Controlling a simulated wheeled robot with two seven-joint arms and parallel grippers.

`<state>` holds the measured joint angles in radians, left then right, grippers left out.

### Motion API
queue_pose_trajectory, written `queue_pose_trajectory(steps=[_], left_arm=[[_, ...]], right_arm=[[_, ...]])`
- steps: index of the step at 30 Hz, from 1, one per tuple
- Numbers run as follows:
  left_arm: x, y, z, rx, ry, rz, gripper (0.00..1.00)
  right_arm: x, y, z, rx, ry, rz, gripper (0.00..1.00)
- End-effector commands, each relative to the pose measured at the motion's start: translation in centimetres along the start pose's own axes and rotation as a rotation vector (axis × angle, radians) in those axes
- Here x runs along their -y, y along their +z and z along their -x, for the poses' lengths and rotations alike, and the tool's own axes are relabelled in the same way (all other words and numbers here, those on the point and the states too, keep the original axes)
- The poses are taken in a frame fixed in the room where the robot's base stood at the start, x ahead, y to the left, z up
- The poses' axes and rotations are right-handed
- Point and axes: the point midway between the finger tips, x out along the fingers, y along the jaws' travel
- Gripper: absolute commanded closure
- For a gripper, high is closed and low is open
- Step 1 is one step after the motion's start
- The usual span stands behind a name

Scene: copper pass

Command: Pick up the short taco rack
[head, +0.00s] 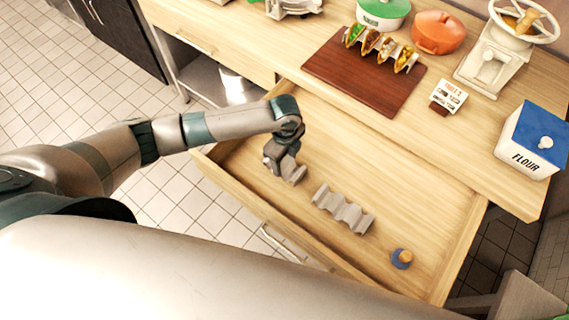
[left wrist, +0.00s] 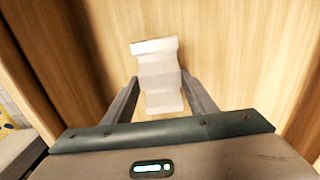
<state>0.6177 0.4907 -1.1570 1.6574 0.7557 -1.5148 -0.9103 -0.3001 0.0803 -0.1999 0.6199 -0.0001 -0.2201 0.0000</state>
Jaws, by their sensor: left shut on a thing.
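The short taco rack (left wrist: 158,75) is a pale grey, wavy metal piece between the two fingers of my left gripper (left wrist: 162,98) in the left wrist view. In the head view my left gripper (head: 282,170) is down inside the open drawer, near its left end, shut on the short rack. The gripper hides most of the rack there. A longer grey wavy rack (head: 343,208) lies on the drawer floor to the right, apart from the gripper. My right gripper is not in view.
The open wooden drawer (head: 440,225) also holds a small blue item with a wooden knob (head: 402,258). On the counter are a dark board (head: 340,75) with a filled taco rack (head: 380,47), a small sign (head: 449,95), a press (head: 492,60) and a flour box (head: 530,140).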

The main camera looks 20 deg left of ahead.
Motion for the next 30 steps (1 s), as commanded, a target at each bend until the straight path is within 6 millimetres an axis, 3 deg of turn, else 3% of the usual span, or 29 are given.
queue_pose_trajectory(steps=[3, 18, 30], left_arm=[[0.1, -0.1, 1.7, -0.001, -0.005, -0.003, 0.73], [-4.1, -8.6, 7.2, -0.003, -0.004, -0.003, 0.73], [-5.1, -10.5, 8.7, 0.000, -0.001, 0.000, 0.73]], right_arm=[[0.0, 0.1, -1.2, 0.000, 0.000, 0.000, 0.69], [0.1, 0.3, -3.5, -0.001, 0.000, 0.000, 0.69], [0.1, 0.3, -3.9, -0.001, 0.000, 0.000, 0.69]])
